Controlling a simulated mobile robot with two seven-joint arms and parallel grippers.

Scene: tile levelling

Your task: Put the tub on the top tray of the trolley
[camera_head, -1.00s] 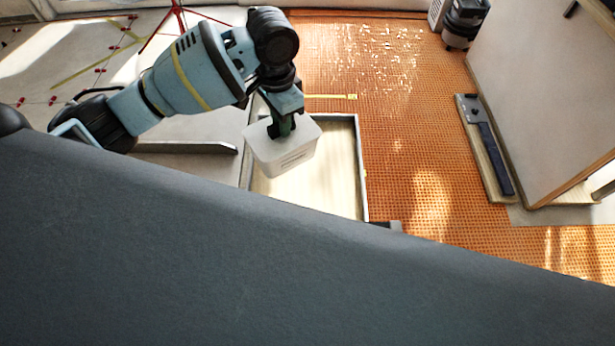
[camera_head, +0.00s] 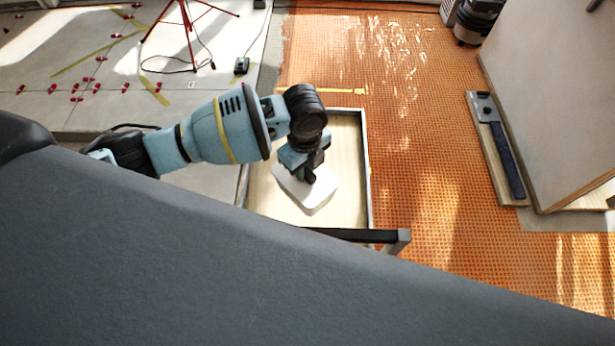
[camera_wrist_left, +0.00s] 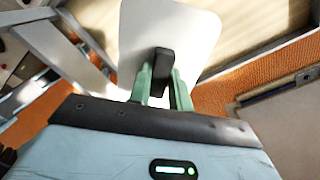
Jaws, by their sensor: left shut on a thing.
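The white tub (camera_head: 313,192) is in my left gripper (camera_head: 309,176), which is shut on it from above. In the left wrist view the tub's pale top (camera_wrist_left: 178,28) shows, with the green fingers (camera_wrist_left: 160,85) closed around a dark grip on it. The trolley's top tray (camera_head: 352,150) has a light wood floor and a grey rim. The tub is over the tray's floor, inside the rim as seen from the head. I cannot tell whether it touches the floor. My right gripper is not in view.
A dark handle bar (camera_head: 350,236) runs along the tray's near side. Orange matting (camera_head: 420,150) covers the floor to the right. A board with a dark tool (camera_head: 497,150) and a large pale panel (camera_head: 560,90) stand further right. A red tripod (camera_head: 188,30) is at the back left.

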